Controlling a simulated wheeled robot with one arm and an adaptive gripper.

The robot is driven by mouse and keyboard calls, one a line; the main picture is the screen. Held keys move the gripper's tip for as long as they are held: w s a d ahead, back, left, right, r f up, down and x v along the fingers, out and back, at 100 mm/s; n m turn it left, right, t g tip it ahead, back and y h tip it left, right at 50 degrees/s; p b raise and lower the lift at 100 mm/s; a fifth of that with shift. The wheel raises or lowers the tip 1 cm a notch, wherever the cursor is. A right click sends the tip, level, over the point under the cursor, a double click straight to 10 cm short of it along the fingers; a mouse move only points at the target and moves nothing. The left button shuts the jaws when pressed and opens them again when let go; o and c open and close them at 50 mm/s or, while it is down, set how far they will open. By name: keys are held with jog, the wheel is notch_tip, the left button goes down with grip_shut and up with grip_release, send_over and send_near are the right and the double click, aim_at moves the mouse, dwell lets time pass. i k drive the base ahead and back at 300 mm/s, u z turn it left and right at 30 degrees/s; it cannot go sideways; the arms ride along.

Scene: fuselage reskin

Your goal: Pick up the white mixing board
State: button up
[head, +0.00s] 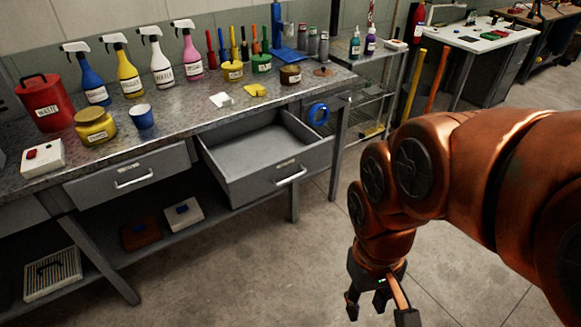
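A small white flat piece (221,100) lies on the metal workbench (180,118), left of a yellow piece. It may be the white mixing board, but it is too small to tell. A white block with a blue top part (183,214) sits on the bench's lower shelf; I cannot tell what it is either. My gripper (379,309) hangs at the lower right, over the floor and in front of the bench. Its fingers are spread and nothing shows between them. It is well apart from both white things. The fingertips are near the bottom picture edge.
An empty grey drawer (255,150) stands pulled out from the bench. Spray bottles (161,58), a red waste can (44,101), a yellow jar (95,125) and a blue cup (142,117) stand on top. A wire rack (368,92) is to the right. The floor (235,270) in front is clear.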

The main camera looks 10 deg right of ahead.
aim_at(222, 98)
jog(key=z, duration=1.15)
jog(key=i, duration=2)
jog(key=u, duration=3.2)
jog(key=i, duration=0.5)
